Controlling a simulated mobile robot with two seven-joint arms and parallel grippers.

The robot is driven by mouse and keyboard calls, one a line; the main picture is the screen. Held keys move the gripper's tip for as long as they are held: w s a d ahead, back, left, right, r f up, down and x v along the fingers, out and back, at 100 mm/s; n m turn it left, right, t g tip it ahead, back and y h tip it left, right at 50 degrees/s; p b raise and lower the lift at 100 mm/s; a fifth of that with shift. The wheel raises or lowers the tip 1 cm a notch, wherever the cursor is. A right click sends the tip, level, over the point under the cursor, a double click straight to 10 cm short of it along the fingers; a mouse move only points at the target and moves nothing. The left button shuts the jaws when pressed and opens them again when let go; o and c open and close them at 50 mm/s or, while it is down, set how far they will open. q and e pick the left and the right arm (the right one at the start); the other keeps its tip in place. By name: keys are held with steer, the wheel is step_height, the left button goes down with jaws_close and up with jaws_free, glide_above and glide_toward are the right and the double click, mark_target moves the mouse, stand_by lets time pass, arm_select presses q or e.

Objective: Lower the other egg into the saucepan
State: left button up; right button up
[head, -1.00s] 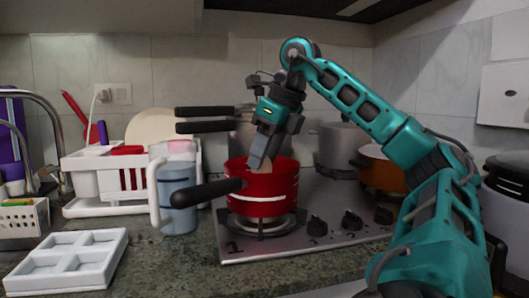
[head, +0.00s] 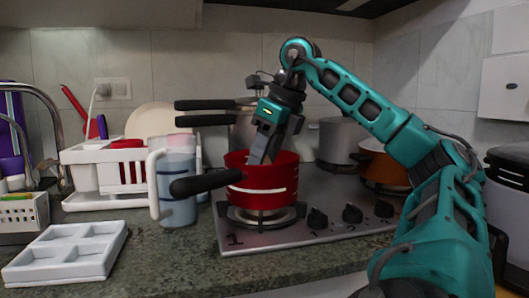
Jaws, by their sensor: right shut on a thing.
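The red saucepan (head: 262,187) stands on the front left burner of the hob, its black handle (head: 206,182) pointing left toward the viewer. My right gripper (head: 261,158) reaches down over the pan from above. Its fingertips dip behind the near rim, inside the pan opening. It is shut on the egg, which the pan wall and the fingers hide. Whether the egg touches the bottom cannot be seen, and the pan's inside is hidden. My left gripper is out of view.
A blue-grey jug (head: 177,190) stands close left of the pan, near its handle. Behind are a grey pot (head: 338,139), an orange pot (head: 383,165) and a white dish rack (head: 80,176). Hob knobs (head: 317,219) line the front. The front counter is clear.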

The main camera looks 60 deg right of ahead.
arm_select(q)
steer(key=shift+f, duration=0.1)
arm_select(e)
steer(key=shift+f, duration=0.15)
steer(key=o, duration=1.1)
steer(key=shift+o, duration=0.2)
arm_select(q)
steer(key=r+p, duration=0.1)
steer(key=p, duration=0.1)
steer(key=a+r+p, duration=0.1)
steer(key=p, duration=0.1)
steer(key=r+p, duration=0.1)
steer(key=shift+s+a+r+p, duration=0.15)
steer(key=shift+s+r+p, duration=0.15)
steer(key=shift+p, duration=0.1)
arm_select(e)
steer(key=v, duration=1.3)
steer(key=shift+w, duration=0.15)
